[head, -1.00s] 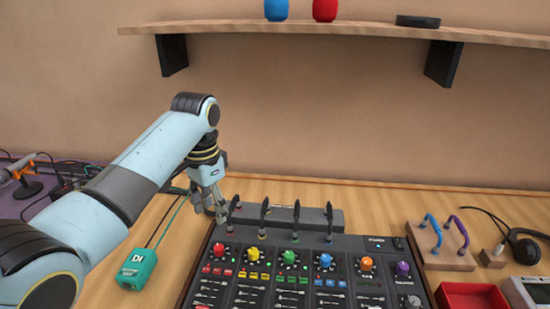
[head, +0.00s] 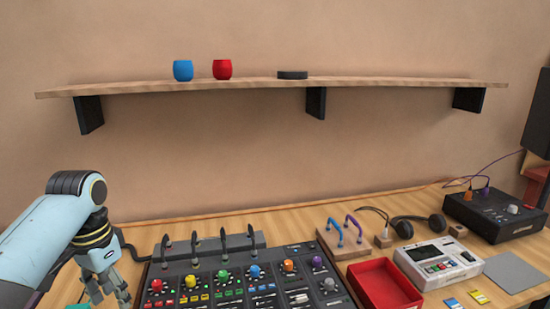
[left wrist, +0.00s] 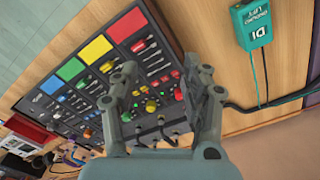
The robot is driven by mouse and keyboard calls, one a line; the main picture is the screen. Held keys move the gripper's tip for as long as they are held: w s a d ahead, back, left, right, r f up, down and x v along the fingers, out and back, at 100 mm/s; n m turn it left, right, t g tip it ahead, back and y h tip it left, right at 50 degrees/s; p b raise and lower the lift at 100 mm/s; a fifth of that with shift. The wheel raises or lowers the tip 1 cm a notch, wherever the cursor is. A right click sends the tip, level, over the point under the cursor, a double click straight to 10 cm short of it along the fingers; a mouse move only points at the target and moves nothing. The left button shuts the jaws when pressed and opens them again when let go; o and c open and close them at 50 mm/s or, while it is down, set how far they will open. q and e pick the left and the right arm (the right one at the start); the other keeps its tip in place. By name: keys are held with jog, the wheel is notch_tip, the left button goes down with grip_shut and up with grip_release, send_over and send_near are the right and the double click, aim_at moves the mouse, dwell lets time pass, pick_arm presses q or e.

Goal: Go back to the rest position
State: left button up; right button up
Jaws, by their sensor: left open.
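My left gripper (head: 108,292) hangs at the lower left of the head view, just left of the black mixer (head: 238,290) with its coloured knobs. In the left wrist view the two fingers of my left gripper (left wrist: 165,92) are spread with nothing between them, and the mixer (left wrist: 55,95) lies beyond them. My right gripper is not in view.
A teal DI box (left wrist: 252,25) with cables lies beside the mixer. A red tray (head: 384,287), headphones (head: 420,226), a white device (head: 438,262) and a black box (head: 493,213) stand to the right. A wall shelf (head: 400,88) holds blue (head: 183,70) and red (head: 222,68) cups.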

pick_arm(q)
jog(key=s+d+r+n+t+y, duration=0.1)
jog(key=s+d+r+n+t, duration=0.1)
jog(key=s, duration=1.1)
jog(key=s+d+r+n+t, duration=0.1)
jog(key=s+r+t, duration=0.1)
jog(key=s, duration=1.1)
notch_tip(320, 180, down, 34)
jog(key=s+a+g+b, duration=0.2)
jog(key=b, duration=0.7)
jog(key=s+f+b, duration=0.4)
jog(key=s+f, duration=0.5)
jog(key=f, duration=0.3)
jog(key=s+a+f+g+b, duration=0.1)
jog(key=s+f+b, duration=0.3)
jog(key=s+f, duration=0.5)
notch_tip(320, 180, down, 4)
jog(key=shift+s+f+n+b, duration=0.2)
jog(key=shift+s+n+b, duration=0.1)
jog(key=shift+n, duration=0.1)
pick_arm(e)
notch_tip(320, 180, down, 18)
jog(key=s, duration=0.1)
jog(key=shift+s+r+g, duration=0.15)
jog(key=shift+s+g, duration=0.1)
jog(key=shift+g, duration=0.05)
pick_arm(q)
jog(key=shift+a, duration=0.1)
